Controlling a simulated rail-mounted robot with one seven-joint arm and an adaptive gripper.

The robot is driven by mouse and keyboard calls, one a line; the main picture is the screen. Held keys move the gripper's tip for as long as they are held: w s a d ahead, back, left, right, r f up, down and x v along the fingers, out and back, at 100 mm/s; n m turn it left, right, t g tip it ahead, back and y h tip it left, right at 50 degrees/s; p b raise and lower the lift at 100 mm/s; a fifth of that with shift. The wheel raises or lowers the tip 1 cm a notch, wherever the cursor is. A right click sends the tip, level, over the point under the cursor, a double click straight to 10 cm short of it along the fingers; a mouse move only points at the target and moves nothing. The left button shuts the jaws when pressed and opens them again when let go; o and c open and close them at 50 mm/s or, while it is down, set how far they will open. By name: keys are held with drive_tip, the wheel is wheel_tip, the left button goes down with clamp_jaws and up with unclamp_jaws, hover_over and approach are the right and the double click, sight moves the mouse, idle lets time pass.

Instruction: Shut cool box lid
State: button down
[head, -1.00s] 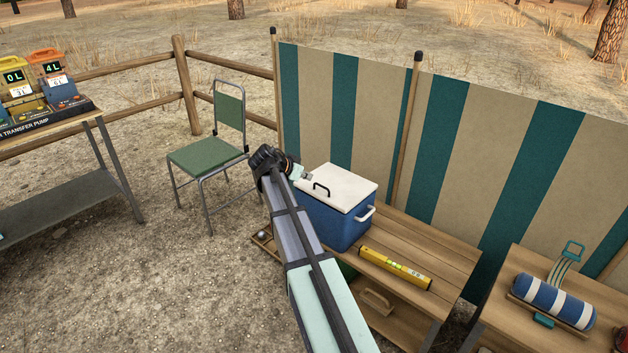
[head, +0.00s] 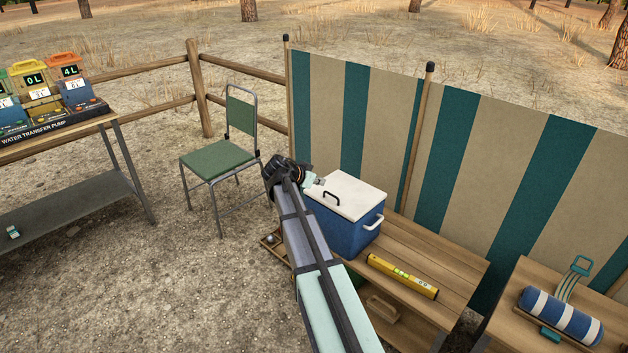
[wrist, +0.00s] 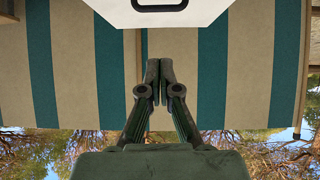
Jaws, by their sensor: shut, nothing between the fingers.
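The blue cool box (head: 342,232) stands on the wooden bench. Its white lid (head: 350,194), with a dark handle (head: 331,198), lies flat on top and looks shut. A white carry handle (head: 372,222) is on its right side. My gripper (head: 317,182) is at the lid's left edge in the head view; whether it touches cannot be told. In the wrist view my gripper (wrist: 152,80) is shut and empty, with the white lid (wrist: 215,10) and its dark handle (wrist: 160,5) at the top of the picture, beyond the fingertips.
A yellow spirit level (head: 402,275) lies on the bench (head: 440,262) right of the box. A striped windbreak (head: 465,140) stands behind. A green chair (head: 217,163) is to the left. A blue-and-white roll (head: 561,315) lies on another bench at right.

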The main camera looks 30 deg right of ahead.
drive_tip(key=x, duration=0.2)
drive_tip(key=f+x, duration=0.1)
drive_tip(key=x, duration=0.1)
drive_tip(key=a+x, duration=0.1)
drive_tip(key=x, duration=0.2)
drive_tip(key=shift+s+f+p, duration=0.15)
drive_tip(key=shift+p, duration=0.25)
drive_tip(key=shift+d+f, duration=0.1)
drive_tip(key=shift+f, duration=0.7)
drive_tip(key=shift+f, duration=0.1)
drive_tip(key=f+b, duration=0.2)
drive_tip(key=b, duration=0.1)
drive_tip(key=shift+s+a, duration=0.1)
drive_tip(key=shift+a, duration=0.1)
